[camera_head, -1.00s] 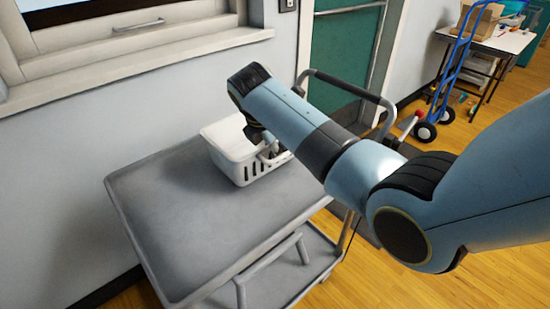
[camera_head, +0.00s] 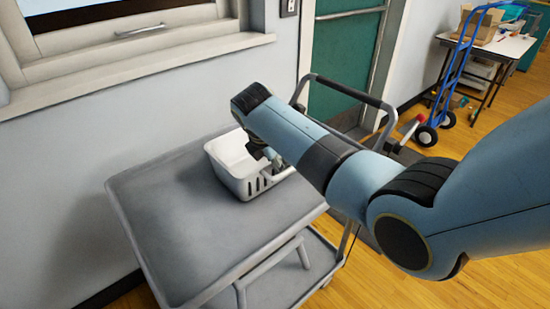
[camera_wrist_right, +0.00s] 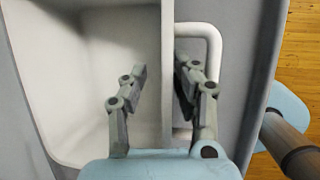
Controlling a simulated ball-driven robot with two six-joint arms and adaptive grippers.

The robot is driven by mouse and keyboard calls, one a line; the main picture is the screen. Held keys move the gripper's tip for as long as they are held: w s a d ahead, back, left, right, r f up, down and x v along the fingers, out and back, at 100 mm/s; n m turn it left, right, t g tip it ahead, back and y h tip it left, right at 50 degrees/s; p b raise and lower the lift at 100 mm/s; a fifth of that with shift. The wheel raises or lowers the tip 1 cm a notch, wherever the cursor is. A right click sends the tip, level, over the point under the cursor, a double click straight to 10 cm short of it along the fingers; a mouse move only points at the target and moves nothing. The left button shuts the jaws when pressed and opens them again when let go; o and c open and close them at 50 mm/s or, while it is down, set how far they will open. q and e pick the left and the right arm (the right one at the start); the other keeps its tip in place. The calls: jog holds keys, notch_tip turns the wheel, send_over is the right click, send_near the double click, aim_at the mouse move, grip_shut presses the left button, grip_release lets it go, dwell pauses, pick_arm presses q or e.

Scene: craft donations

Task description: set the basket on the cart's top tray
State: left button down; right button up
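The white basket (camera_head: 230,160) sits upright on the grey top tray (camera_head: 180,215) of the cart, near its back edge by the wall. The slotted side of the basket faces me. My right gripper (camera_head: 268,160) is low at the basket's right side, partly hidden behind my own arm. In the right wrist view, the gripper (camera_wrist_right: 161,88) is open, with one finger over the inside of the basket (camera_wrist_right: 85,75) and the other beyond its rim, by the looped handle (camera_wrist_right: 213,45). A gap shows between the inner finger and the wall. My left gripper is out of view.
The cart's push handle (camera_head: 345,88) rises behind the basket. A window sill (camera_head: 140,62) and wall stand at the left. A blue hand truck (camera_head: 455,70) and a table (camera_head: 505,45) are at the far right. The tray's front and left are clear.

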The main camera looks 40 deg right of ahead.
jog(key=p+v, duration=0.1)
jog(key=v, duration=1.1)
jog(key=shift+p, duration=0.3)
jog(key=shift+s, duration=0.1)
jog(key=s+a+m+t+y, duration=0.1)
jog(key=s+a+m+y, duration=0.2)
jog(key=s+m, duration=1.95)
jog(key=s+d+f+n+b, duration=0.1)
jog(key=s+f+n+b, duration=0.15)
jog(key=f, duration=1.15)
jog(key=s+d+f+n+b, duration=0.2)
jog(key=s+f+b, duration=0.1)
jog(key=f, duration=1.2)
jog(key=s+f+g+b, duration=0.2)
jog(key=s+f+b, duration=0.2)
jog(key=s+f, duration=1.5)
notch_tip(320, 180, down, 4)
jog(key=shift+s+d+m+b, duration=0.2)
jog(key=shift+d+m+b, duration=0.15)
jog(key=shift+d, duration=0.15)
